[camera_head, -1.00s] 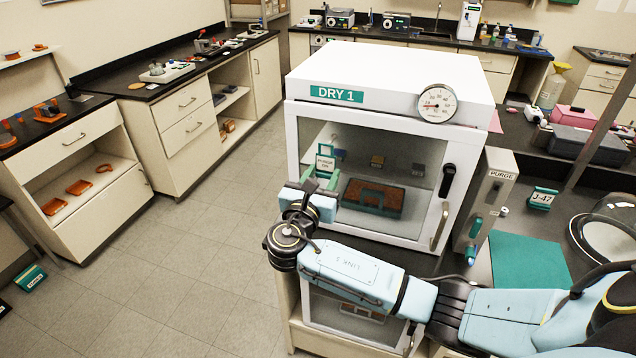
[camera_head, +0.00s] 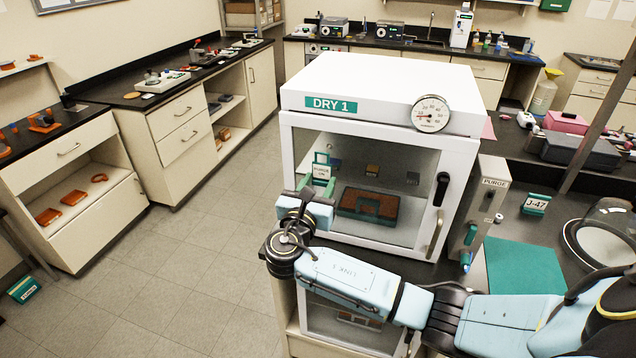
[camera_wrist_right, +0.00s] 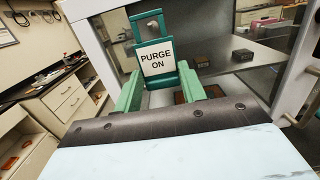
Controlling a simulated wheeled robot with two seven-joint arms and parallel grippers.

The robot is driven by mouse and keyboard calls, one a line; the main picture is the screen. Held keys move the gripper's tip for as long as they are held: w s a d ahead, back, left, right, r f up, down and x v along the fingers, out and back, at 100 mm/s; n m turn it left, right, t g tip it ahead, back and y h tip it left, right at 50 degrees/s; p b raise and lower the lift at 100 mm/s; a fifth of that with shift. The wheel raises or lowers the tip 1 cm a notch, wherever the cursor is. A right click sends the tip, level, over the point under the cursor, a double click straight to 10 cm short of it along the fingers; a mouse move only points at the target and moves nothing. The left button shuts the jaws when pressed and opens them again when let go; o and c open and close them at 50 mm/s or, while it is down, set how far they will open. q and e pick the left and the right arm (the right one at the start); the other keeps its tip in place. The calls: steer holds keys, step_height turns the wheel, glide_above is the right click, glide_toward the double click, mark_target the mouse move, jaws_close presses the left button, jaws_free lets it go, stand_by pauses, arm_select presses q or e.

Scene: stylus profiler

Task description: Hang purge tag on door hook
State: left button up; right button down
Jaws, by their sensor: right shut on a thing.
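The purge tag (camera_head: 321,171) is green with a white "PURGE ON" label; it also shows upright and slightly tilted in the right wrist view (camera_wrist_right: 157,57). My right gripper (camera_head: 317,188) is shut on its lower part, with green fingers on both sides (camera_wrist_right: 167,90). The tag is in front of the upper left of the glass door (camera_head: 400,170) of the DRY 1 cabinet. In the wrist view a round grey metal door hook (camera_wrist_right: 152,26) shows within the tag's open top loop. I cannot tell whether the loop is around the hook or just in front of it. My left gripper is out of view.
A purge unit (camera_head: 485,205) and a J-47 tag (camera_head: 536,204) stand to the right. Open floor lies to the left.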

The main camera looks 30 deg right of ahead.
mark_target(320, 183)
steer(key=shift+p, duration=0.35)
stand_by(0.5)
stand_by(0.3)
steer(key=shift+x, duration=2)
steer(key=shift+f+b, duration=0.3)
steer(key=shift+f, duration=0.35)
steer(key=c, duration=0.7)
jaws_free()
steer(key=shift+c, duration=0.2)
steer(key=shift+a, duration=0.15)
steer(key=shift+c, duration=0.5)
